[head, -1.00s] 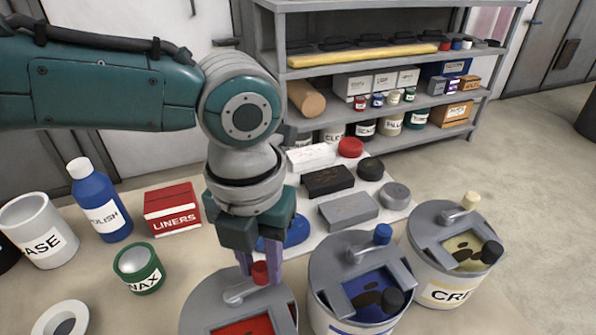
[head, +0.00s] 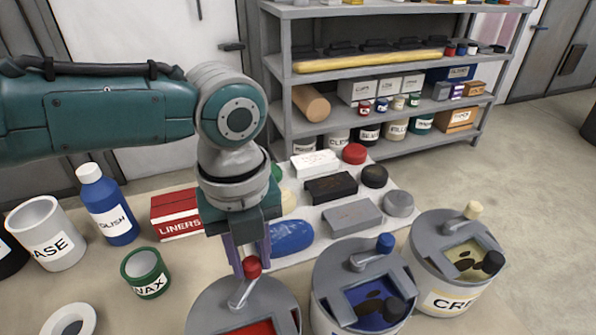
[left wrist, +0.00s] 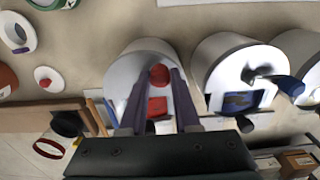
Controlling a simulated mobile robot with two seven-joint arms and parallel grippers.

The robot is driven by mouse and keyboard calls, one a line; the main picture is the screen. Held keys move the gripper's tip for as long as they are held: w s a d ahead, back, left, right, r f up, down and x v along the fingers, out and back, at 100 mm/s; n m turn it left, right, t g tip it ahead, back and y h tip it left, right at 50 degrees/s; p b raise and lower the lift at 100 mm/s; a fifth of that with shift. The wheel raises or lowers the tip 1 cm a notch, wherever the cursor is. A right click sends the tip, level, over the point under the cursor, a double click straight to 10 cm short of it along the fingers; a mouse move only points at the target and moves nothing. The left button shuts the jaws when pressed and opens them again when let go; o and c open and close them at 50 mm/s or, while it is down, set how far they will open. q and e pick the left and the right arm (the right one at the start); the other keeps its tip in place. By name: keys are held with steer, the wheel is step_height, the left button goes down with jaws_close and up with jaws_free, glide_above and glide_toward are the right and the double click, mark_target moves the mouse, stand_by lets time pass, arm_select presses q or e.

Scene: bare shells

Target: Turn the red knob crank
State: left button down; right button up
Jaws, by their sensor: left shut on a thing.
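The red knob (head: 252,267) stands on the end of a grey crank arm on a grey-lidded canister (head: 207,312) at the bottom of the head view. A red patch shows through the lid's opening. My left gripper (head: 250,258) points down with its purple fingers shut on the red knob. In the left wrist view the red knob (left wrist: 159,75) sits between the two fingertips of my left gripper (left wrist: 160,72). The crank arm points away from me, slightly right, in the head view. My right gripper is not in view.
A canister with a blue crank knob (head: 385,242) stands close on the right, and one with a cream knob (head: 473,210) beyond it. A green tin (head: 146,273), blue bottle (head: 107,207) and red box (head: 176,212) are left. A blue item (head: 291,237) lies behind the gripper.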

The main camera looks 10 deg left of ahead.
arm_select(q)
steer(key=n, duration=0.2)
steer(key=a+n+p, duration=0.1)
steer(key=shift+a+r+n, duration=0.1)
steer(key=shift+a+n, duration=0.05)
steer(key=shift+n, duration=0.25)
steer(key=n+p, duration=0.1)
steer(key=a+n+p, duration=0.1)
steer(key=n, duration=0.1)
steer(key=shift+s+a+n, duration=0.15)
steer(key=shift+s+n, duration=0.05)
steer(key=shift+n, duration=0.1)
steer(key=n+p, duration=0.1)
steer(key=n, duration=0.1)
steer(key=s+a+n+p, duration=0.1)
steer(key=n, duration=0.1)
steer(key=shift+a, duration=0.1)
steer(key=shift+s+a+n+p, duration=0.2)
steer(key=shift+n+p, duration=0.2)
steer(key=shift+n, duration=0.4)
steer(key=shift+s+a+n+p, duration=0.1)
steer(key=shift+s+n+p, duration=0.15)
steer(key=shift+n+p, duration=0.4)
steer(key=shift+s+a+n+p, duration=0.1)
steer(key=shift+s+n+p, duration=0.1)
steer(key=shift+n, duration=0.75)
steer(key=c, duration=0.6)
jaws_free()
